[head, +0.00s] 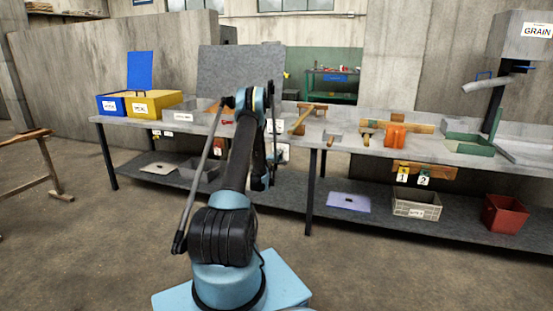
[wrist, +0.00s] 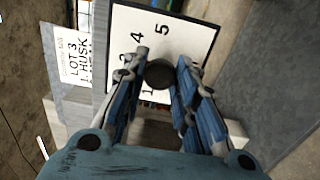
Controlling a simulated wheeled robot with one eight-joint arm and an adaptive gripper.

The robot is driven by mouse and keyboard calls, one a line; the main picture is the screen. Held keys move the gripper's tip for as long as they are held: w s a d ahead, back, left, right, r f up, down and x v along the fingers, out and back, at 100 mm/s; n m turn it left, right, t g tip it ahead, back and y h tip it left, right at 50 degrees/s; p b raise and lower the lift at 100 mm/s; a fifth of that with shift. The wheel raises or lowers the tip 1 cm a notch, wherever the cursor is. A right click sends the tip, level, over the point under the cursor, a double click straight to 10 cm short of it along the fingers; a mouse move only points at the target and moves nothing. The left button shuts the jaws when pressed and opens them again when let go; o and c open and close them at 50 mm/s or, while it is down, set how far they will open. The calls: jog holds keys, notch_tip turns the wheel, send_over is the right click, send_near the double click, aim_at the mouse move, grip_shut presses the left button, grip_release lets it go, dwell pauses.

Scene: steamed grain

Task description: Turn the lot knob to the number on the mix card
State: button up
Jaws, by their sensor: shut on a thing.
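A dark round knob (wrist: 160,75) sits on a white dial plate (wrist: 188,30) in the wrist view. The numbers 4 and 5 read clearly on the plate; others are partly covered by the fingers. My gripper (wrist: 157,70) has one finger on each side of the knob and is shut on it. Where the knob points cannot be told. In the head view my arm hides the gripper and knob.
A grain chute (head: 490,80) stands at the right. The shelf below holds a crate (head: 416,205) and a red bin (head: 505,213).

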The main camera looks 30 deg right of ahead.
jog(key=shift+d, duration=0.1)
jog(key=o, duration=1.1)
jog(key=shift+v, duration=3.8)
jog(key=shift+f, duration=0.1)
jog(key=shift+c, duration=0.3)
